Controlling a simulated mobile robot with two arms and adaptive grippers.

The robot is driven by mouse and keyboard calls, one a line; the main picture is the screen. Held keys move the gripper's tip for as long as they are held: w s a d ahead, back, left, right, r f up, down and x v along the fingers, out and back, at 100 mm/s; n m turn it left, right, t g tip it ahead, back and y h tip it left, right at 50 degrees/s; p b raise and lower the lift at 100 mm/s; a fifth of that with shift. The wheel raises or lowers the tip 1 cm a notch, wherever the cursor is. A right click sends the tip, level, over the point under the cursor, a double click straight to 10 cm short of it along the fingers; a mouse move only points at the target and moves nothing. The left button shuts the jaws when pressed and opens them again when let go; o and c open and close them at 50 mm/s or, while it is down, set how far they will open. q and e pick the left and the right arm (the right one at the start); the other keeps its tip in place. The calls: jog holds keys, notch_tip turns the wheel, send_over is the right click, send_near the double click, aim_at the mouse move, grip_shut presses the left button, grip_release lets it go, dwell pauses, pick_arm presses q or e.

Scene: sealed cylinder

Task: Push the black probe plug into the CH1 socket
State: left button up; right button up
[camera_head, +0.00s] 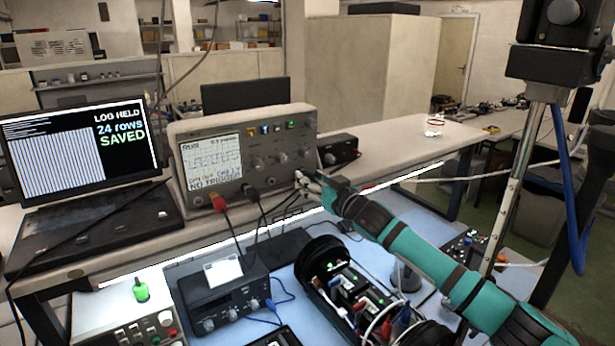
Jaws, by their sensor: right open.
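The oscilloscope (290,133) stands on the bench, and its screen (212,167) shows "NO TRIGGER". A black plug (251,193) with a black cable is at its lower front edge, right of a red plug (219,204). I cannot tell whether the black plug is fully seated, and the CH1 label is not readable. My right gripper (302,182) is open at the lower right corner of the oscilloscope, right of the black plug. Its fingers are small, and contact with the scope front is unclear. My left gripper is not in view.
A laptop (85,150) reading "LOG HELD 24 rows SAVED" stands left. A small black box (338,150) sits right of the scope. Below, a dark instrument (228,292) and an open cylinder unit (350,285) with cables crowd the blue mat (300,325).

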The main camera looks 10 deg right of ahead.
aim_at(312, 179)
jog(key=shift+x, duration=0.8)
jog(key=shift+c, duration=0.2)
dwell(0.4)
grip_shut()
dwell(0.4)
jog(key=shift+s+d, duration=0.1)
jog(key=shift+s, duration=0.05)
jog(key=shift+v, duration=2.85)
